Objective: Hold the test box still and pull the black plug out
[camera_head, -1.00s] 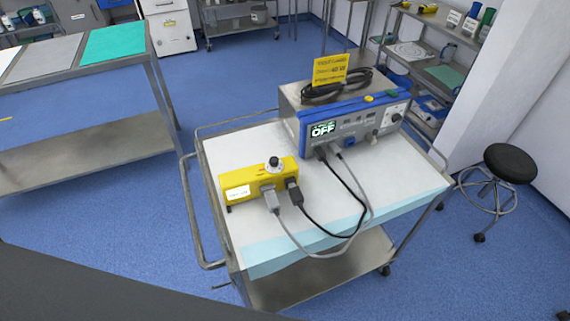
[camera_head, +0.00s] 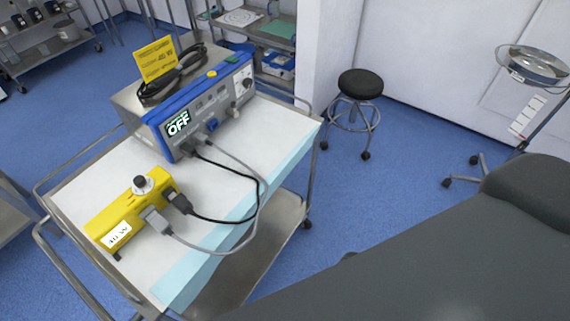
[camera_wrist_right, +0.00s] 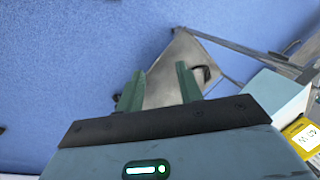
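The yellow test box (camera_head: 105,221) lies on the white top of a trolley in the head view, with a round knob on top and a white label. A black plug (camera_head: 180,202) and a grey plug (camera_head: 155,219) sit side by side in its front side. Their cables run to the blue-fronted device (camera_head: 200,108), whose display reads OFF. In the right wrist view my right gripper (camera_wrist_right: 159,87) is open, its green fingers apart with nothing between them. The yellow box (camera_wrist_right: 307,138) shows at that view's right edge. My left gripper is not in view.
The trolley (camera_head: 110,173) has a metal rail and a lower shelf. A coiled black cable and yellow card lie on the device. A black stool (camera_head: 360,84) stands beyond the trolley. A dark grey padded surface (camera_head: 440,260) fills the lower right. Blue floor lies between.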

